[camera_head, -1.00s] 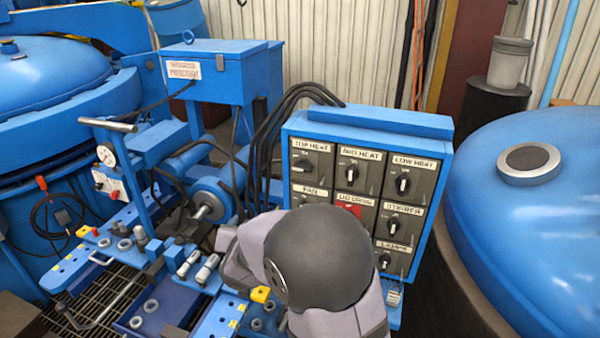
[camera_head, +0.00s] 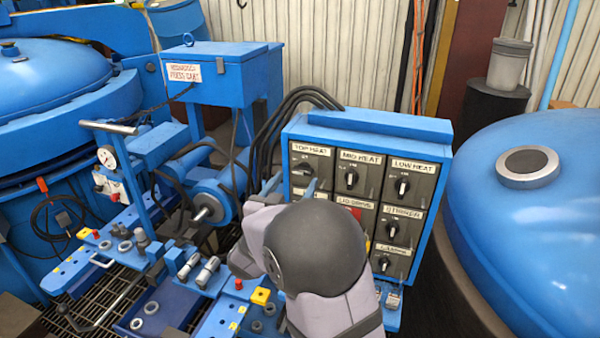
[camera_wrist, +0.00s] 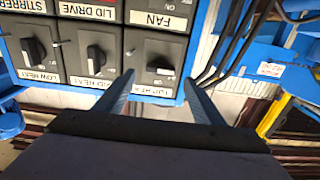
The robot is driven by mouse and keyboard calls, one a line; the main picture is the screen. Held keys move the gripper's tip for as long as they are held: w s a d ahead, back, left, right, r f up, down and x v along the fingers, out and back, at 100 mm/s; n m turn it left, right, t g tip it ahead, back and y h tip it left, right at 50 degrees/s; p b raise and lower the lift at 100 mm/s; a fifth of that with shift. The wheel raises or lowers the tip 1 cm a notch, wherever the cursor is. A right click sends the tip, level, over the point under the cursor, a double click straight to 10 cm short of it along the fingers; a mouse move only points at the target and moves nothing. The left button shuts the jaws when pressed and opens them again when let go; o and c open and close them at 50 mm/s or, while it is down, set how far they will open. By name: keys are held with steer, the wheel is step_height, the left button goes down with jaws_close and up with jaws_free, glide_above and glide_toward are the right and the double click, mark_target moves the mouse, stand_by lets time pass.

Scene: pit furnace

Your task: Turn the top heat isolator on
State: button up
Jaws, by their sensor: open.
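The top heat isolator (camera_head: 312,160) is a dark square switch with a black knob, at the upper left of the blue panel. In the wrist view the picture is upside down, and the top heat knob (camera_wrist: 160,66) shows between and beyond the two finger tips. Its handle looks roughly crosswise, unlike the upright neighbouring handles; its exact setting is too small to read. My gripper (camera_wrist: 158,77) is open and empty, with one finger on each side of the knob. Contact cannot be told. In the head view my wrist hides the panel's lower left.
The mid heat (camera_head: 352,175) and low heat (camera_head: 403,183) isolators sit to the right in the same row. Fan, lid drive, stirrer and lamps switches are below. Black cables (camera_head: 265,140) run close to the panel's left side. A blue furnace lid (camera_head: 540,220) stands right.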

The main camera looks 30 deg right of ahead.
mark_target(301, 172)
steer(key=shift+p+x, duration=0.65)
steer(key=shift+x, duration=1.7)
steer(key=shift+c, duration=0.2)
steer(key=c, duration=1)
